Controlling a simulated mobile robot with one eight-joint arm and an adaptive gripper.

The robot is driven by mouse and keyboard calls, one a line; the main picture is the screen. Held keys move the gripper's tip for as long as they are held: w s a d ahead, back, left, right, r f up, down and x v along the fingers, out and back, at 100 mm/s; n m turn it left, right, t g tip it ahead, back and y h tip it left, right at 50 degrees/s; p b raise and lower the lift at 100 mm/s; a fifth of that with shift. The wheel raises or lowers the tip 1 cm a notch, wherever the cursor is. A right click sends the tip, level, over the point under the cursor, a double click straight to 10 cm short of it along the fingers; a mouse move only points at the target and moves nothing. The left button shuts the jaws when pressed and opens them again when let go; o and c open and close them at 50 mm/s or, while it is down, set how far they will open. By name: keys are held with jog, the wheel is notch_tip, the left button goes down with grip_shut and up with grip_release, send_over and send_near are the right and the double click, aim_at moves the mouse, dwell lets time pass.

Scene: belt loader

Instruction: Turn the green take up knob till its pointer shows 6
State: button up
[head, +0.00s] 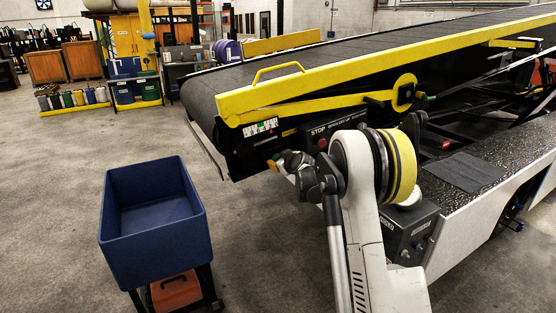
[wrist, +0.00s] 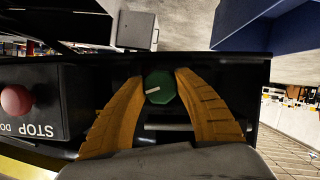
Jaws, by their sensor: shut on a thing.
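The green take up knob (wrist: 160,87) shows in the wrist view between the two yellow fingers of my gripper (wrist: 159,84). The fingers are shut on it, one on each side. A pale pointer line on the knob's face runs nearly sideways in that view, tilted slightly. No scale numbers can be read around the knob. In the head view my gripper (head: 283,161) is at the near end of the belt loader's black side panel, left of the STOP panel. The knob is hidden there behind my gripper and arm.
The red stop button (wrist: 16,100) is on a black panel beside my gripper; it also shows in the head view (head: 322,143). A blue bin (head: 152,220) stands at the left on a cart. The yellow belt rail (head: 380,65) is above my arm. Open floor lies left.

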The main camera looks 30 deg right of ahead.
jog(key=m+y+p, duration=0.1)
jog(key=m+y, duration=0.1)
jog(key=m, duration=0.1)
jog(key=shift+m+y, duration=0.4)
jog(key=m+y, duration=0.2)
jog(key=m, duration=0.1)
jog(key=shift+m+y, duration=0.3)
jog(key=shift+m, duration=0.1)
jog(key=m+t+y, duration=0.1)
jog(key=m+y, duration=0.1)
jog(key=m, duration=0.2)
jog(key=shift+a+b, duration=0.1)
jog(key=shift+b, duration=0.25)
jog(key=m+t+y+b, duration=0.1)
jog(key=m, duration=0.3)
jog(key=shift+m+t+y, duration=0.3)
jog(key=o, duration=1.1)
jog(key=shift+a, duration=0.15)
jog(key=shift+o, duration=0.2)
